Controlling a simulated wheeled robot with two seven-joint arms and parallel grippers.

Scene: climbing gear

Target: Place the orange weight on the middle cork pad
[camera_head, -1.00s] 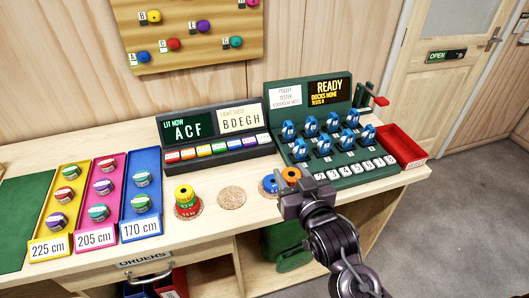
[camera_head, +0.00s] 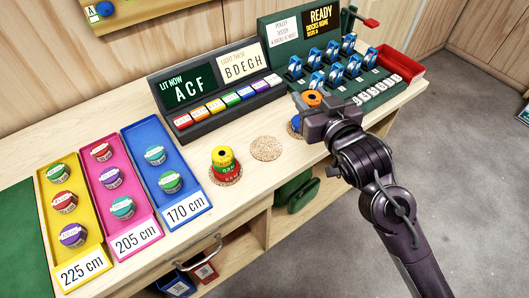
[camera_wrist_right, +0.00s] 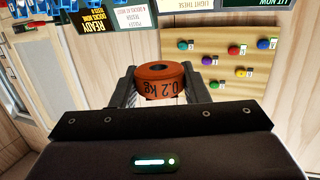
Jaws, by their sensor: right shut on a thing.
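The orange weight (camera_head: 313,98) is held in my right gripper (camera_head: 316,104), above the right end of the row of cork pads. The right wrist view shows the weight (camera_wrist_right: 162,85), marked 0.2 kg, between the two fingers (camera_wrist_right: 160,92). The middle cork pad (camera_head: 266,148) is bare. The left cork pad (camera_head: 226,180) bears a stack of yellow, green and red weights (camera_head: 226,162). A blue weight (camera_head: 295,124) shows below and left of the orange one, partly hidden by my gripper. My left gripper is out of view.
Behind the pads stand a sign panel with coloured buttons (camera_head: 222,100) and a green rack of blue pulleys (camera_head: 330,70). A red tray (camera_head: 402,66) is at right. Yellow, pink and blue trays (camera_head: 187,210) hold rolls at left. Bare wood surrounds the middle pad.

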